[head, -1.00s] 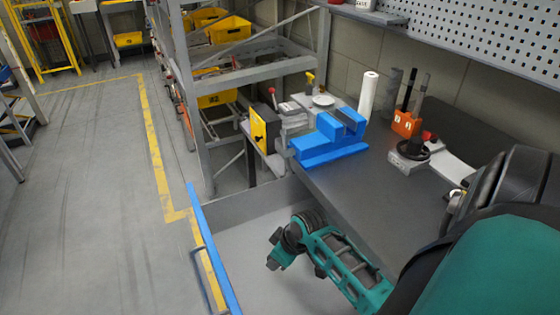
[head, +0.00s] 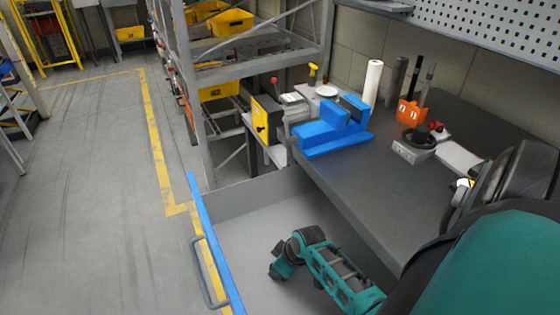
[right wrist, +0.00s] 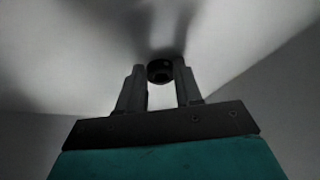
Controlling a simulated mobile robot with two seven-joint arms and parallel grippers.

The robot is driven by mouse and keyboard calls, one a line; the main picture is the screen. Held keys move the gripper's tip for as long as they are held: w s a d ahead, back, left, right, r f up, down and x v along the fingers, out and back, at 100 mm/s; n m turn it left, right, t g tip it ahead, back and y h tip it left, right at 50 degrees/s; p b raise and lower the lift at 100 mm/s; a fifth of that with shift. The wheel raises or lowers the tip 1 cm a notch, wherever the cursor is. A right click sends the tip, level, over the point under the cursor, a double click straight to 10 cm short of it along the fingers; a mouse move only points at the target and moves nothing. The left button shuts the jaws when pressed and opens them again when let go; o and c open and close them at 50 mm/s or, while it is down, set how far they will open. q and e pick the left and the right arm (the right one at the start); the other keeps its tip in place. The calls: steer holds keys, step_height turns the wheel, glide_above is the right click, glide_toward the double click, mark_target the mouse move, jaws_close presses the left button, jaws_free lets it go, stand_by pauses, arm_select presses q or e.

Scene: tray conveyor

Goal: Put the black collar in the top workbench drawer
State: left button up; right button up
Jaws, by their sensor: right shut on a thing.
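The black collar (right wrist: 160,71) is a small dark ring in the right wrist view, between my right gripper's (right wrist: 159,74) fingertips. The right gripper is shut on it. In the head view my right gripper (head: 277,272) points down inside the open top workbench drawer (head: 240,203). The drawer has a blue front edge, a grey handle and a bare pale floor. The collar is hidden in the head view. In the wrist view the pale drawer floor lies close beyond the collar; I cannot tell whether they touch. My left gripper is not in view.
The dark workbench top (head: 365,185) holds a blue vise (head: 330,135), a white roll (head: 371,85), an orange tool holder (head: 411,113) and a grey device with a black wheel (head: 415,147). A shelf rack (head: 195,100) stands behind. The floor on the left is clear.

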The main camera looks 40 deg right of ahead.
steer(key=shift+s+f, duration=0.2)
steer(key=shift+f, duration=0.35)
steer(key=o, duration=1)
steer(key=shift+s+a+f, duration=0.1)
steer(key=shift+f, duration=0.1)
steer(key=shift+o, duration=0.2)
steer(key=shift+r, duration=0.35)
steer(key=p+v, duration=0.3)
steer(key=v, duration=0.9)
steer(key=shift+w+r+p, duration=0.3)
steer(key=shift+r+p, duration=0.05)
steer(key=shift+r, duration=0.1)
